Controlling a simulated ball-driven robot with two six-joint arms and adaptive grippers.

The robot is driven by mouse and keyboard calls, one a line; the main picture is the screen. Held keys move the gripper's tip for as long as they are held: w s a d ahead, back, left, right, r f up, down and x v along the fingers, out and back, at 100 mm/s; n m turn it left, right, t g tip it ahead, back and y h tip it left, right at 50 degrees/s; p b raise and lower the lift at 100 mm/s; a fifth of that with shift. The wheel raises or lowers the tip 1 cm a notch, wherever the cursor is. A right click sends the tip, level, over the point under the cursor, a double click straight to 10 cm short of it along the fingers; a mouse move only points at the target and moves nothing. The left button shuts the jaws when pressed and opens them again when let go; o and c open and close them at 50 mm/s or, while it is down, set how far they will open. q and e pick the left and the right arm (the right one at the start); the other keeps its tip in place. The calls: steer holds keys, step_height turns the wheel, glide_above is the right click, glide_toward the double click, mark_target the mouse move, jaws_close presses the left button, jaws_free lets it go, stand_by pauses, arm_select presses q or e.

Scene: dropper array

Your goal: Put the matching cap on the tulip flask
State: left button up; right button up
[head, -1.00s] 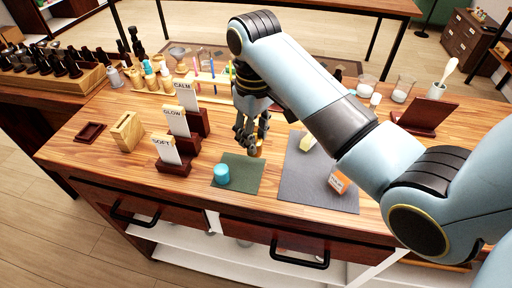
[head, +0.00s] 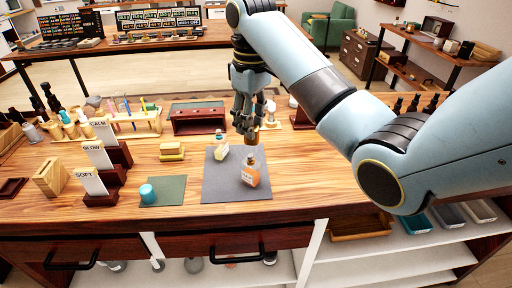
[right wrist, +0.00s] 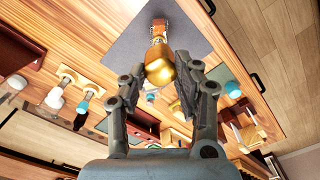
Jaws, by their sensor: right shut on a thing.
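My right gripper (head: 250,132) is shut on a gold cap (right wrist: 160,67), which shows between the fingers in the right wrist view. The gripper is over the grey mat (head: 220,189), near the top of an orange flask (head: 250,174) with a white label. In the wrist view the orange flask (right wrist: 158,30) lies in line with the cap; I cannot tell whether they touch. A pale yellow flask (head: 220,148) stands behind it to the left. A teal cap (head: 147,194) sits on the green mat (head: 172,188). Which flask is the tulip one is unclear. My left gripper is out of view.
Label stands (head: 92,183) reading CALM, GLOW and SOFT are on the left. A yellow block (head: 172,152), a dark red box (head: 198,119) and a tube rack (head: 130,122) stand toward the back. The wooden table is clear right of the grey mat.

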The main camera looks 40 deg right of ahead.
mark_target(247, 141)
steer(key=shift+w+r, duration=0.15)
steer(key=shift+w, duration=0.25)
steer(key=shift+s, duration=0.15)
steer(key=shift+f, duration=2)
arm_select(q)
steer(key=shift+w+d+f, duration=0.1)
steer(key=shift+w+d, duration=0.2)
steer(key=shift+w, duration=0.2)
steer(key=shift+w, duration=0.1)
